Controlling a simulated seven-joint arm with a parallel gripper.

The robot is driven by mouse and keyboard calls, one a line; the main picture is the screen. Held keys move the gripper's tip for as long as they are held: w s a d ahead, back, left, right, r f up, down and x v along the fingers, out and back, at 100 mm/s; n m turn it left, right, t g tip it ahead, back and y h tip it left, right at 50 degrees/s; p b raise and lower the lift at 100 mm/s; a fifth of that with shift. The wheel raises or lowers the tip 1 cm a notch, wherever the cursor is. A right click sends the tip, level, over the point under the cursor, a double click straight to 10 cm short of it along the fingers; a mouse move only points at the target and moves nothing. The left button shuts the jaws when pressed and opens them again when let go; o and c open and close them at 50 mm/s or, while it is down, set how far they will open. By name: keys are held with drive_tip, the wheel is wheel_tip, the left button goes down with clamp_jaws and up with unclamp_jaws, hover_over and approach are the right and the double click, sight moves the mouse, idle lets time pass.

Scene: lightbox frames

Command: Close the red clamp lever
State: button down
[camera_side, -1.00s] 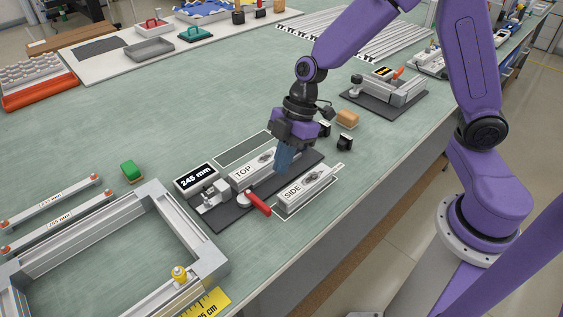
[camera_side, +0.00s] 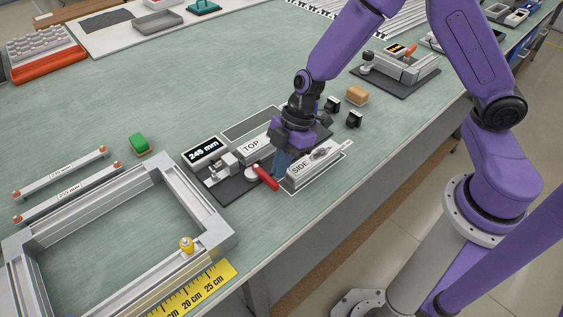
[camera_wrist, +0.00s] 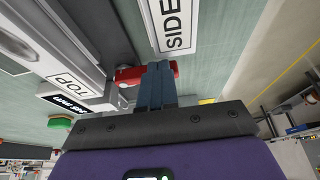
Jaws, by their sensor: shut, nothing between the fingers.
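The red clamp lever (camera_side: 266,177) sticks out from the front of the clamp fixture (camera_side: 228,184), between the blocks labelled TOP (camera_side: 254,147) and SIDE (camera_side: 304,168). My gripper (camera_side: 281,168) is shut and empty, its blue fingers low beside the lever on its far right side. In the wrist view the shut fingers (camera_wrist: 156,84) stand in front of the red lever (camera_wrist: 130,74) and hide its middle. I cannot tell whether they touch it. The TOP block (camera_wrist: 66,84) and SIDE block (camera_wrist: 174,24) flank the fingers.
A display reading 245 mm (camera_side: 206,151) stands behind the fixture. A green block (camera_side: 139,141) and an aluminium frame (camera_side: 150,187) lie to the left. Black clips (camera_side: 354,119) and a tan block (camera_side: 357,95) lie to the right. The table's front edge is close.

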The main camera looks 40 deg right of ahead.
drive_tip(key=shift+s+a+m+t, duration=0.15)
drive_tip(key=shift+m+t, duration=0.15)
drive_tip(key=shift+m, duration=0.5)
drive_tip(key=shift+a+m, duration=0.1)
drive_tip(key=shift+m, duration=0.2)
